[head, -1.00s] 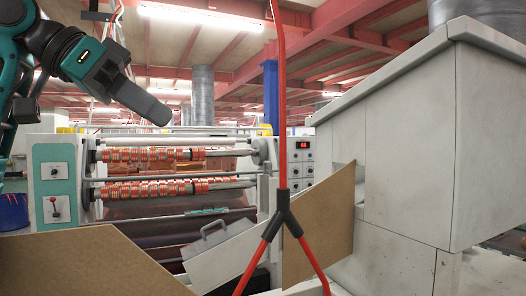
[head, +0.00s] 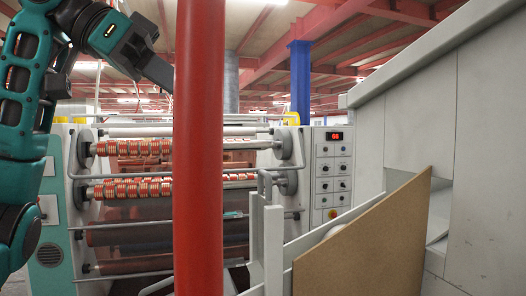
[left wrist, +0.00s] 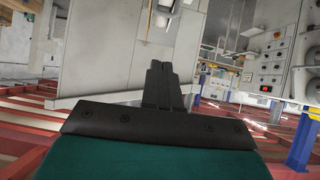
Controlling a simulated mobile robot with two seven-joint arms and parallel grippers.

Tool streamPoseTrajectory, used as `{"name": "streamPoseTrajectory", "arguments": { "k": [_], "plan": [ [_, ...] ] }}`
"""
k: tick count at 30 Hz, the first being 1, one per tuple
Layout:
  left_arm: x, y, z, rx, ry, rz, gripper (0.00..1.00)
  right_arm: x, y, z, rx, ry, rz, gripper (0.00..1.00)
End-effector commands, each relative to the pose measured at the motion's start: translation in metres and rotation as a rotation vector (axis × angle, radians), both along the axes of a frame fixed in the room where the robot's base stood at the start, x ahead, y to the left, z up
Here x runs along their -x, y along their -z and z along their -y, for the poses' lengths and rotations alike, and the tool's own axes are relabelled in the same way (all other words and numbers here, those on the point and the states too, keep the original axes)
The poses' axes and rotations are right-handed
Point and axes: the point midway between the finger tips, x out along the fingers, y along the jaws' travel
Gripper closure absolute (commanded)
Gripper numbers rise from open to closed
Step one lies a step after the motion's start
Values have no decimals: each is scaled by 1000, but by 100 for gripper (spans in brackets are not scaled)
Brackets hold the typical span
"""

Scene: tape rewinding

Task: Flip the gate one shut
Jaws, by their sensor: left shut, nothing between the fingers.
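My left gripper (head: 158,72) is raised at the upper left, well above and apart from this panel. In the left wrist view its two dark fingers (left wrist: 163,75) are together with nothing between them. My right gripper is in neither view.
A thick red upright bar (head: 200,150) crosses the head view close in front. The brown board (head: 365,245) and a large grey housing (head: 490,150) fill the right. Behind are rollers with red-striped rolls (head: 140,148) and a control panel (head: 332,180).

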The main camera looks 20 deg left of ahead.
Motion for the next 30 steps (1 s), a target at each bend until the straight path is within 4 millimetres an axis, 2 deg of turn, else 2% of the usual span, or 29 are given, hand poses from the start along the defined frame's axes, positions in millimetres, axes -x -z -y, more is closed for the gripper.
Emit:
{"name": "streamPoseTrajectory", "arguments": {
  "k": [17,23,30],
  "plan": [
    [-3,4,6,-1,1,0,100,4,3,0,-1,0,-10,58],
    [-18,24,29,-2,3,-2,100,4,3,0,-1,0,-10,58],
    [-41,53,66,0,3,-3,100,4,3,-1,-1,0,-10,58]
  ]
}}
